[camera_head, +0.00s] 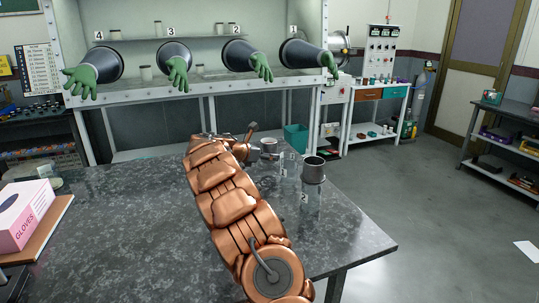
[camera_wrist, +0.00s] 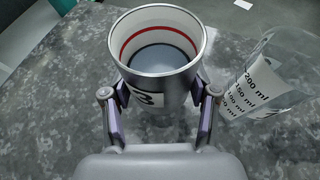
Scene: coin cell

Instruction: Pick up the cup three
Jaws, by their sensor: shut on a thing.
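Cup three (camera_wrist: 150,88) is a metal cup with a black 3 on its side, a pale inside and a red ring below the rim. In the wrist view my gripper (camera_wrist: 160,98) has a finger on either side of it and is shut on it. The cup looks upright; its base is hidden. In the head view the cup (camera_head: 268,144) shows at the end of my arm, beyond the near table's middle. My gripper (camera_head: 256,150) is partly hidden there by the arm. Whether the cup touches the table I cannot tell.
A clear measuring beaker (camera_wrist: 262,84) stands close right of the held cup. A pink gloves box (camera_head: 24,218) is at left. The grey tabletop (camera_head: 135,235) is clear at left-centre.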

